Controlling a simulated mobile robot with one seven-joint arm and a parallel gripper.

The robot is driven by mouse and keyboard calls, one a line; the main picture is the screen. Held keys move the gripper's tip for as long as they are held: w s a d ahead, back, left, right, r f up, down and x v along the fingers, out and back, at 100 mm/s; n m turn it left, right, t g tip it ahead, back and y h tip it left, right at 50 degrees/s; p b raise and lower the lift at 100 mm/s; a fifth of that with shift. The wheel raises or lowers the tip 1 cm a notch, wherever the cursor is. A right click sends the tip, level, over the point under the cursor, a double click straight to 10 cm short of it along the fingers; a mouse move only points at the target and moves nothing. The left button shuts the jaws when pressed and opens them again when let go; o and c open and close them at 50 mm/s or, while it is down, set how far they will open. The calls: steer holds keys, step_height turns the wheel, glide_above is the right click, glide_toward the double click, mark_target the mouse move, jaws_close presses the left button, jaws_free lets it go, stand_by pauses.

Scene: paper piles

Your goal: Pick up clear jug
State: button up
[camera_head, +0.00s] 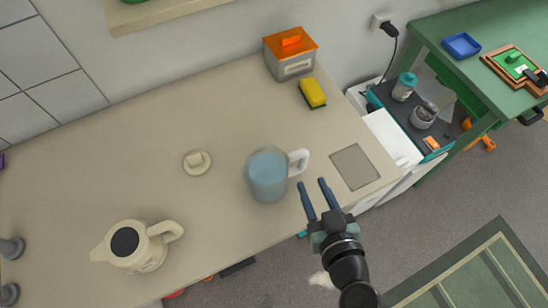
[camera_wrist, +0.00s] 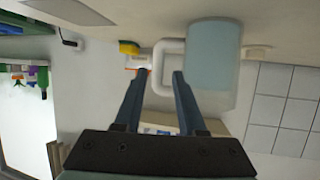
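The clear jug (camera_head: 267,176), tinted bluish with a white handle on its right side, stands upright on the beige counter. My gripper (camera_head: 312,184) is open and empty, just to the right of the jug and below its handle in the head view. Its two blue fingers point toward the handle side. In the wrist view the jug (camera_wrist: 212,62) appears upside down at the upper right. Its white handle lies just ahead of the open fingertips of my gripper (camera_wrist: 160,74), partly between them. The fingers look apart from the handle.
A beige kettle (camera_head: 138,246) and a round cream lid (camera_head: 197,162) lie to the jug's left on the counter (camera_head: 100,180). A yellow sponge (camera_head: 312,93) and an orange-lidded container (camera_head: 290,55) are at the back. A grey square plate (camera_head: 355,167) lies at right.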

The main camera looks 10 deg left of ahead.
mark_target(303, 166)
steer(key=x, duration=0.6)
steer(key=shift+w+a+p, duration=0.1)
steer(key=shift+a+p, duration=0.05)
steer(key=shift+p, duration=0.2)
steer(key=shift+w+a+f, duration=0.1)
steer(key=shift+w+a, duration=0.05)
steer(key=shift+w, duration=0.35)
steer(key=shift+p+x, duration=0.6)
steer(key=shift+x, duration=1.55)
jaws_close()
